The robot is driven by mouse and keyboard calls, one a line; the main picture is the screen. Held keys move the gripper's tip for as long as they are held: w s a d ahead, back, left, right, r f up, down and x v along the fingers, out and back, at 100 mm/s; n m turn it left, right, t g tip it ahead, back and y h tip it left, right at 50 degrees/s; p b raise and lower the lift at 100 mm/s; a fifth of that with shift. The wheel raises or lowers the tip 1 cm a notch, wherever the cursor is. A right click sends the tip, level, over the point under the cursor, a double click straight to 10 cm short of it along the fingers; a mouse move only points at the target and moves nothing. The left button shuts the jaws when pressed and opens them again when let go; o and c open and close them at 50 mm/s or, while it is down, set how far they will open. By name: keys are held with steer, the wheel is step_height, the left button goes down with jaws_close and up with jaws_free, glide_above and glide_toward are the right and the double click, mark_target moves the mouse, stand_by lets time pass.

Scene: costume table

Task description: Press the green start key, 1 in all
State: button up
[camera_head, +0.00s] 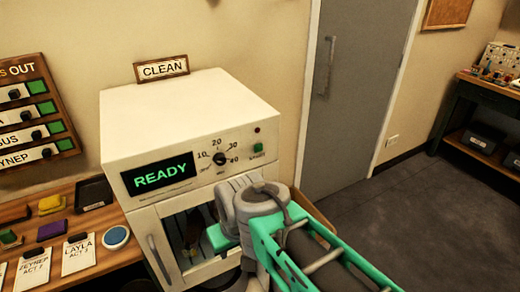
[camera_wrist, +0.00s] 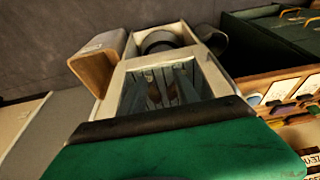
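The green start key (camera_head: 258,148) is a small square button at the right of the front panel of a cream machine (camera_head: 190,100). It is in plain sight in the head view, and nothing touches it there. A black display (camera_head: 160,175) on the panel reads READY in green. My gripper (camera_head: 218,238) is below the panel, in front of the machine's window, lower than the key and left of it. My wrist hides part of the window. In the wrist view, a green part with a black edge fills the bottom. I cannot make out the fingertips.
A dial (camera_head: 219,158) sits left of the key, and a small red lamp (camera_head: 257,129) is above it. A CLEAN sign (camera_head: 162,69) stands behind the machine. Cards, coloured pads and a round blue-topped item (camera_head: 116,236) lie on the left table. Floor (camera_head: 420,215) is open at right.

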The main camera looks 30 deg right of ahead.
jaws_close()
stand_by(1.4)
